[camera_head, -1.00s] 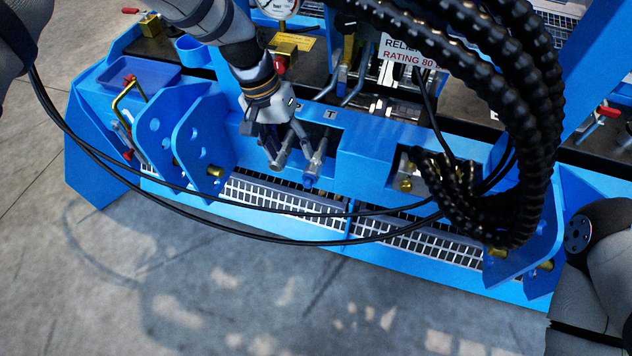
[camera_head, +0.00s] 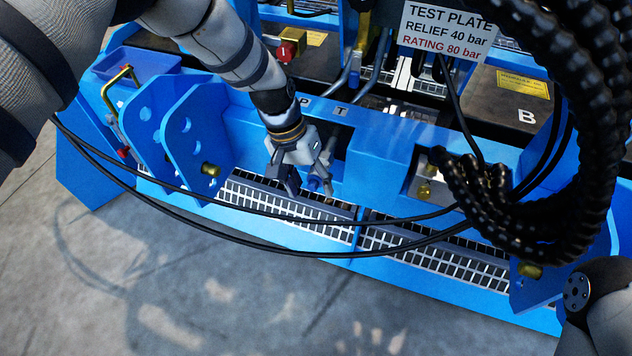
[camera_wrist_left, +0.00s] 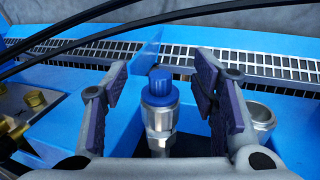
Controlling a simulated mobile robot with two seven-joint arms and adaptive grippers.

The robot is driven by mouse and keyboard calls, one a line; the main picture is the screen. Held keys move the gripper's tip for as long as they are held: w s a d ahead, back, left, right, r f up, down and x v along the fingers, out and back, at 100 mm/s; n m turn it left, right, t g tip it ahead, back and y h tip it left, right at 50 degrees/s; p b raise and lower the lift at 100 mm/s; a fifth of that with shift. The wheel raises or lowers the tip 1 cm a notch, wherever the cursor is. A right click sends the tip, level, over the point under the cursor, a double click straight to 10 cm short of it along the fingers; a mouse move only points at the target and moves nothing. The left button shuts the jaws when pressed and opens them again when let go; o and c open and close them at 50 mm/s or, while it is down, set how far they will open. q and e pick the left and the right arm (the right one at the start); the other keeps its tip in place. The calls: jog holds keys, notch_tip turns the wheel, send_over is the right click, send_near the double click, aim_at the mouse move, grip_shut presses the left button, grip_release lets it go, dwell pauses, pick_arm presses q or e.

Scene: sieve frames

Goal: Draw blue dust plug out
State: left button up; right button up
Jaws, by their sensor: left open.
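The blue dust plug (camera_wrist_left: 160,80) sits in the end of a metal coupling (camera_wrist_left: 161,122) in the left wrist view. In the head view the plug (camera_head: 313,184) is a small blue tip beside my gripper's fingers. My left gripper (camera_head: 304,178) is open. In the wrist view its two padded fingers stand on either side of the plug, with a visible gap on each side. A second metal coupling (camera_wrist_left: 260,115) with an open round end shows behind the right finger. My right gripper is not in view.
Black cables (camera_head: 300,249) hang across the front of the blue frame and cross the top of the wrist view. A metal grating (camera_head: 285,205) runs below. Thick black hoses (camera_head: 590,130) fill the right side. A blue bracket with holes (camera_head: 190,150) stands left of the gripper.

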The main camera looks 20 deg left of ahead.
pick_arm(q)
grip_shut()
jog(key=shift+r, duration=0.1)
jog(key=shift+s+r+p, duration=0.1)
jog(key=shift+s+p, duration=0.5)
jog(key=shift+p, duration=0.1)
jog(key=shift+s+p, duration=1)
jog(key=shift+s, duration=0.25)
